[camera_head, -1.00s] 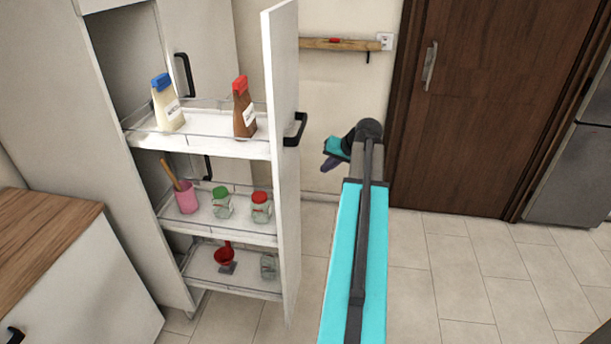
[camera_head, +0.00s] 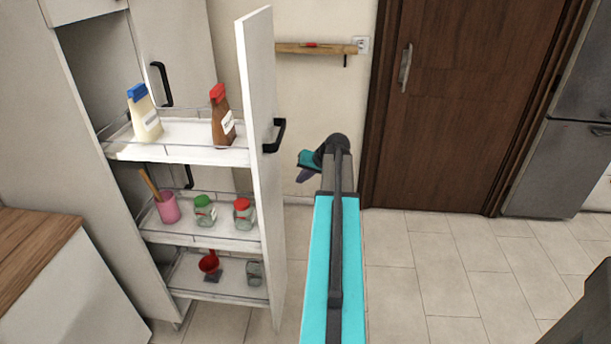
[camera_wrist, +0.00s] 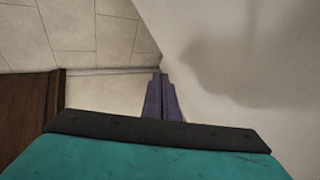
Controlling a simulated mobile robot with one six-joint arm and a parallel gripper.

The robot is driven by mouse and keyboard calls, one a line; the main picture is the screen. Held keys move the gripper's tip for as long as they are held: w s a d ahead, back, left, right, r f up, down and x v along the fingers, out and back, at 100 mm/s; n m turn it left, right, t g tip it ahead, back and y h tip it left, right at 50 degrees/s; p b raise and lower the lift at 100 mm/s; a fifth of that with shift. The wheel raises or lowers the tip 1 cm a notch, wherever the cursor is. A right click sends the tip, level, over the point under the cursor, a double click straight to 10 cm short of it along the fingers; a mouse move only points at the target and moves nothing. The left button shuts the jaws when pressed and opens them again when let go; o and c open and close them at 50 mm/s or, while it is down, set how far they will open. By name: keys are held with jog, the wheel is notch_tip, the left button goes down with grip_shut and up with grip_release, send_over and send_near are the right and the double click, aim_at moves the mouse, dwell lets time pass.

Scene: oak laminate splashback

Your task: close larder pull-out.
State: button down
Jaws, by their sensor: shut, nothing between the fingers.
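The larder pull-out stands open in the head view, its white front panel (camera_head: 262,190) drawn well out from the tall cabinet. A black bar handle (camera_head: 275,135) is on the panel's outer face. My gripper (camera_head: 304,176) is to the right of the panel, a little below the handle's height, and looks apart from it. In the wrist view the purple fingers (camera_wrist: 162,98) are together and empty. A pale surface (camera_wrist: 240,60) with a soft shadow fills the right of that view, close beside the fingers; it appears to be the front panel.
The shelves hold a cream bottle (camera_head: 144,112), a brown bottle (camera_head: 222,116), a pink cup (camera_head: 167,207), jars and a red scoop (camera_head: 209,263). A wood-topped counter (camera_head: 30,245) is at left. A brown door (camera_head: 465,100) and fridge (camera_head: 560,150) stand behind.

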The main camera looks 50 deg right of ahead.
jog(key=w+a+f+p, duration=0.1)
jog(key=w+a+f, duration=0.1)
jog(key=w, duration=0.3)
jog(key=shift+w+f, duration=0.35)
jog(key=shift+f, duration=0.2)
